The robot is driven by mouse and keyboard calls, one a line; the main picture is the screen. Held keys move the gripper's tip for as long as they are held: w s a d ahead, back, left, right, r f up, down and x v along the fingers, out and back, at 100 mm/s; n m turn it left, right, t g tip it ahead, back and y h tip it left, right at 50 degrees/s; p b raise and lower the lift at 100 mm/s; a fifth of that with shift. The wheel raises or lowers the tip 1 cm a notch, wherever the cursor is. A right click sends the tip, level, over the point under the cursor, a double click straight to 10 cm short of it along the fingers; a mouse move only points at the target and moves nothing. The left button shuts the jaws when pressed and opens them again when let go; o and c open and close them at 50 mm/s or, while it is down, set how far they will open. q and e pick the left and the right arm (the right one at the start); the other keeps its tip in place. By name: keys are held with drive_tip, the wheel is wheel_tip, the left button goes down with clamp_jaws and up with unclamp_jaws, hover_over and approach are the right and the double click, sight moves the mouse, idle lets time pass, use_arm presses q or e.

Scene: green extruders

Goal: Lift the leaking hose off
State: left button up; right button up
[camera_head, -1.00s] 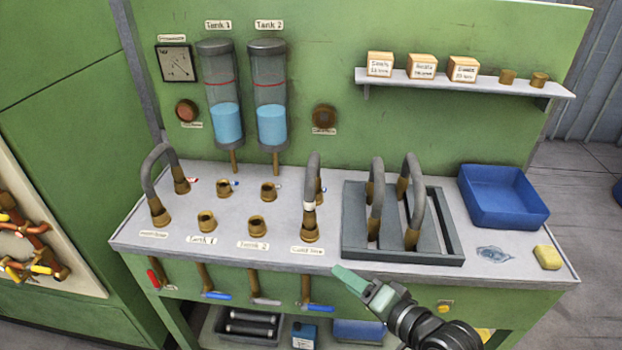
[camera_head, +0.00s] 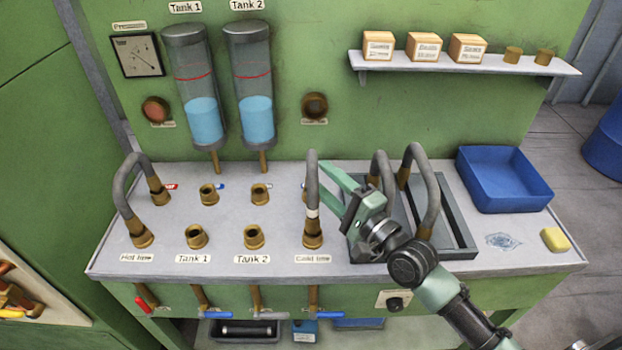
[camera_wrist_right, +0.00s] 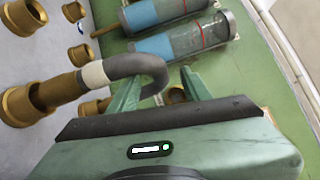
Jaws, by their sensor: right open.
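A grey arched hose (camera_head: 312,180) with a white band near its lower end stands on the brass fittings at the "Cold line" label. It also shows in the right wrist view (camera_wrist_right: 128,64), where its bend appears between my fingertips. A second arched hose (camera_head: 122,190) stands at "Hot line". I see no drip on either. My right gripper (camera_head: 335,182) is open, just right of the cold line hose, with its fingers pointing at the upper arch. In the right wrist view the gripper (camera_wrist_right: 160,88) holds nothing; contact cannot be told. My left gripper is not in view.
A dark rack (camera_head: 460,235) with two more arched hoses stands right of the cold line, partly behind my right arm. A blue bin (camera_head: 505,180), a wet-looking patch (camera_head: 504,241) and a yellow sponge (camera_head: 555,240) are farther right. Open brass fittings (camera_head: 196,237) stand at Tank 1 and Tank 2.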

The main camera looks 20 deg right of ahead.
sight(313, 168)
drive_tip(key=p+x, duration=0.1)
drive_tip(key=x, duration=0.4)
drive_tip(key=shift+w+d+p, duration=0.15)
drive_tip(key=shift+w+p, duration=0.05)
drive_tip(key=shift+p, duration=0.15)
drive_tip(key=c, duration=0.9)
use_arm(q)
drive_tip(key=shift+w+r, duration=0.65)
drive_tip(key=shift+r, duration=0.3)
use_arm(e)
clamp_jaws()
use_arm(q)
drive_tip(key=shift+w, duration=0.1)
